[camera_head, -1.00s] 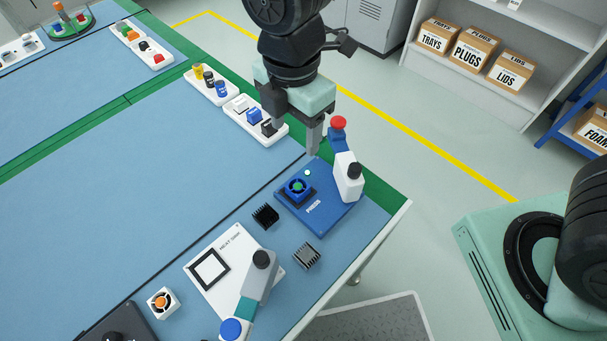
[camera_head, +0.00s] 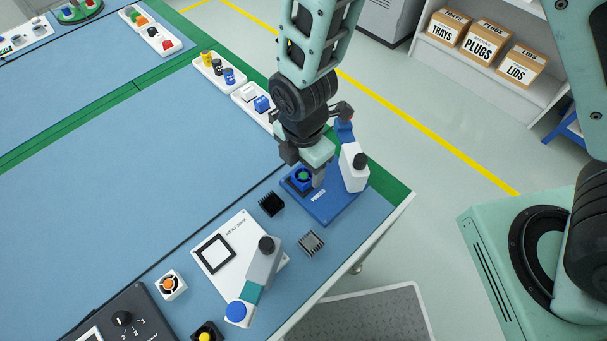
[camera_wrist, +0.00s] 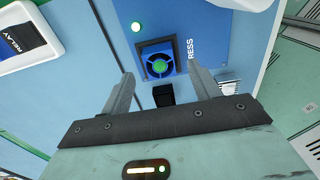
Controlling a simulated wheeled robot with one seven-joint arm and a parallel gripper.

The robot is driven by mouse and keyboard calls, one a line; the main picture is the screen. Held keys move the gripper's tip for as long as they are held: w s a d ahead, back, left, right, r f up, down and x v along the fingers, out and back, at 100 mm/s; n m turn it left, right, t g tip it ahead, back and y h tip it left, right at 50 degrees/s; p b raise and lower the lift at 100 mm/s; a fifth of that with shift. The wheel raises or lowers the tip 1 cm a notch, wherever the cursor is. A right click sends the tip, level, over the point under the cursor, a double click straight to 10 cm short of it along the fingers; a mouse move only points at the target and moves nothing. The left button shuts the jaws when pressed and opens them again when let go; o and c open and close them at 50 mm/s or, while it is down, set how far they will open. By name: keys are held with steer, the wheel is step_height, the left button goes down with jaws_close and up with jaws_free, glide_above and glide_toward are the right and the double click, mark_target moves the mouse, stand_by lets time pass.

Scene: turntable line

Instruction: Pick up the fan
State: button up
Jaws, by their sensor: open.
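A blue fan with a green hub (camera_head: 303,177) sits in a dark square seat on the blue press plate (camera_head: 325,207). It also shows in the wrist view (camera_wrist: 158,67), beyond and between the fingertips. My gripper (camera_head: 308,174) is open and empty, just above the press, and partly hides the fan in the head view. The wrist view shows my two fingers (camera_wrist: 160,74) apart, one on each side of the fan. Two other fans stand elsewhere: a white one with an orange hub (camera_head: 171,284) and a dark one with a yellow hub (camera_head: 206,336).
The white and blue press arm (camera_head: 353,168) stands close right of my gripper. A black heat sink (camera_head: 271,204) and a grey one (camera_head: 311,243) lie nearby. A white heat-sink plate (camera_head: 213,274) with its own arm (camera_head: 262,265) is nearer. The table's middle left is clear.

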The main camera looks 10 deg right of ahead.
mark_target(304, 179)
steer(key=shift+f, duration=1.3)
steer(key=c, duration=1.1)
steer(key=shift+r, duration=0.1)
steer(key=shift+c, duration=0.2)
